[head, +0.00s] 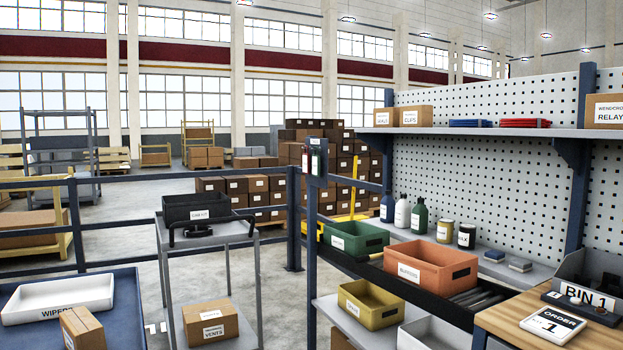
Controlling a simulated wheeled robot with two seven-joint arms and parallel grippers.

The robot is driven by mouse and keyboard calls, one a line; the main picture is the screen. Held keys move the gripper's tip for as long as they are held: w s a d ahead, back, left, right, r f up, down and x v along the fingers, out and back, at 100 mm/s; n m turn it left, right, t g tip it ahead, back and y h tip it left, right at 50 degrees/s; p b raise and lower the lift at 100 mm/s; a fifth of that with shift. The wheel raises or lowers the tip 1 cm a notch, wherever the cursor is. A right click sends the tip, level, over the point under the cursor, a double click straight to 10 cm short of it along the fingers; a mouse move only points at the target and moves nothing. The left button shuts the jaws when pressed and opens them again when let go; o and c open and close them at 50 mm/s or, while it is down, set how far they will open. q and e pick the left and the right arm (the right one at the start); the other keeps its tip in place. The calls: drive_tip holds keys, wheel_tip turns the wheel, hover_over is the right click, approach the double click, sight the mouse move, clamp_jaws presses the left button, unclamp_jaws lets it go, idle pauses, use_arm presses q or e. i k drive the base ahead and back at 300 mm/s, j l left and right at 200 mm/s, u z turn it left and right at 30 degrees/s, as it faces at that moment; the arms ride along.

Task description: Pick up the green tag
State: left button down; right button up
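Neither of my grippers is in view.
A grey trolley (207,242) with a dark bin (196,207) and a carton (210,321) stands at centre left. Blue railings (180,221) run behind it. An orange bin (431,265) and yellow bin (370,303) are on the right-hand rack; a wooden bench (509,316) is at lower right.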

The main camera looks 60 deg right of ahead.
sight(317, 158)
drive_tip(key=z, duration=2.25)
drive_tip(key=i+l, duration=0.1)
drive_tip(key=i, duration=0.25)
drive_tip(key=i+l, duration=0.15)
drive_tip(key=i, duration=0.25)
drive_tip(key=i+j, duration=0.4)
